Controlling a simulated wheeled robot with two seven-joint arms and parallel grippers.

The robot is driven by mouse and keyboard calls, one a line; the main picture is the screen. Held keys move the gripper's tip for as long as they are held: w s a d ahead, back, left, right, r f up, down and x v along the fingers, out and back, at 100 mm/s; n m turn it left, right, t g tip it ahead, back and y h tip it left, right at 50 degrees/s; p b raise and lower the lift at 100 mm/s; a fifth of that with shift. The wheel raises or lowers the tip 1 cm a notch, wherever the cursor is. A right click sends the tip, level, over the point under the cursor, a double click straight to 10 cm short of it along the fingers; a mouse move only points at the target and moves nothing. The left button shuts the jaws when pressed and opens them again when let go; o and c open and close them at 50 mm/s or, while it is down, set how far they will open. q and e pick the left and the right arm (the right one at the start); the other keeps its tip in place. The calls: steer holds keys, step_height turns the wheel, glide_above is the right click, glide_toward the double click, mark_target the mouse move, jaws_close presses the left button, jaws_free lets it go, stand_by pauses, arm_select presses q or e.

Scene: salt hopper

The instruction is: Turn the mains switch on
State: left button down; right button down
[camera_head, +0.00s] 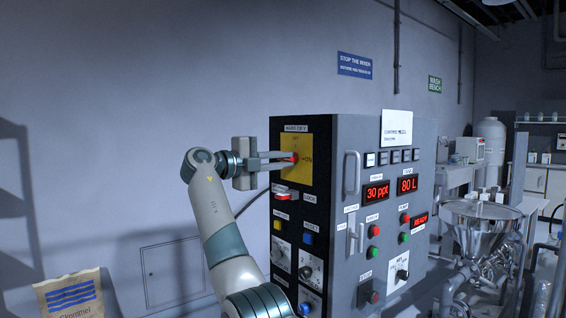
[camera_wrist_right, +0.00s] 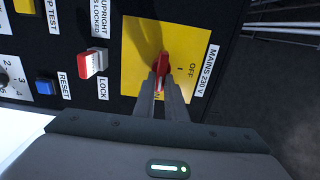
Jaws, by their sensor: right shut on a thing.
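The mains switch is a red handle (camera_wrist_right: 163,63) on a yellow plate (camera_wrist_right: 138,50) labelled MAINS 230 V. In the wrist view the handle lies along the line toward the ON mark, with the OFF mark to its side. My right gripper (camera_wrist_right: 160,84) is shut on the red handle, its fingers partly covering it and the ON mark. In the head view my right gripper (camera_head: 292,160) reaches in from the left at the yellow plate (camera_head: 297,175) high on the cabinet's side. My left gripper is not in view.
Below the plate on the cabinet (camera_head: 345,150) sit a red-and-white LOCK switch (camera_wrist_right: 94,63) and a blue RESET button (camera_wrist_right: 45,86). The cabinet front shows lit displays 30 ppt, 80 L and READY. A metal hopper (camera_head: 478,225) stands right; a paper sack (camera_head: 75,295) is lower left.

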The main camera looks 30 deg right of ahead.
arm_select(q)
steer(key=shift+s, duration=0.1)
arm_select(e)
steer(key=shift+f, duration=0.1)
steer(key=c, duration=1.8)
jaws_free()
